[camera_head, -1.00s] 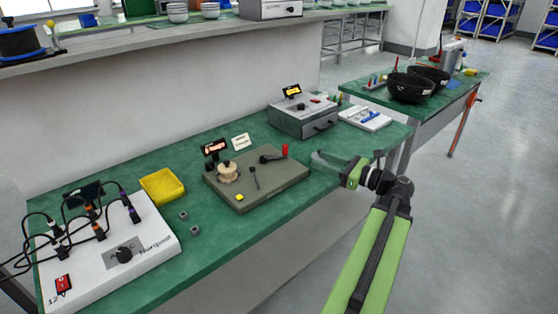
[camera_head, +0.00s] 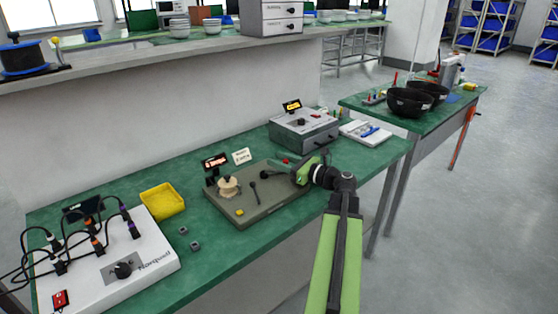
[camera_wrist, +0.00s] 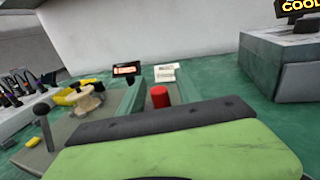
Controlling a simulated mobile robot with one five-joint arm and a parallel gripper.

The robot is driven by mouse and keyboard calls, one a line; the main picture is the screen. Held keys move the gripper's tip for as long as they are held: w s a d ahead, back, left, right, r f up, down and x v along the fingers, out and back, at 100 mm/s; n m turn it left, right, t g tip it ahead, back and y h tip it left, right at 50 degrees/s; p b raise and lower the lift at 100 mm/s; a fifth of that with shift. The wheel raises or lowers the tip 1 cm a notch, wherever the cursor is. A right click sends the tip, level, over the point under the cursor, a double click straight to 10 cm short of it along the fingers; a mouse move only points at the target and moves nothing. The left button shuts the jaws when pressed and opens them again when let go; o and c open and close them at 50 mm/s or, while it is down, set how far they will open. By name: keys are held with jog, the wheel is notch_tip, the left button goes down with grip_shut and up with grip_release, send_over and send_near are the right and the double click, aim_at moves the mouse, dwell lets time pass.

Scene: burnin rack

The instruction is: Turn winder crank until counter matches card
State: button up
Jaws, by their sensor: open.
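The winder (camera_head: 262,205) is a grey-brown board on the green bench, with a pale wooden spool (camera_head: 228,187), a black lever (camera_head: 254,192) and a small yellow button (camera_head: 239,212). Its crank has a red handle, seen upright in the wrist view (camera_wrist: 160,97); in the head view my gripper partly hides the crank. A small lit counter (camera_head: 215,161) and a white card (camera_head: 242,156) stand behind the spool; I cannot read either number surely. My gripper (camera_head: 296,172) is open over the right end of the board, close to the red handle. Contact with it cannot be told.
A grey box with a lit sign (camera_head: 303,131) stands behind right of the winder. A yellow tray (camera_head: 162,201), small grey cubes (camera_head: 189,239) and a white panel with cables (camera_head: 110,268) are to the left. A shelf (camera_head: 190,58) runs above the bench.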

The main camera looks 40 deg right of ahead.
jog(key=shift+w, duration=0.25)
jog(key=shift+c, duration=0.2)
grip_shut()
dwell(1.1)
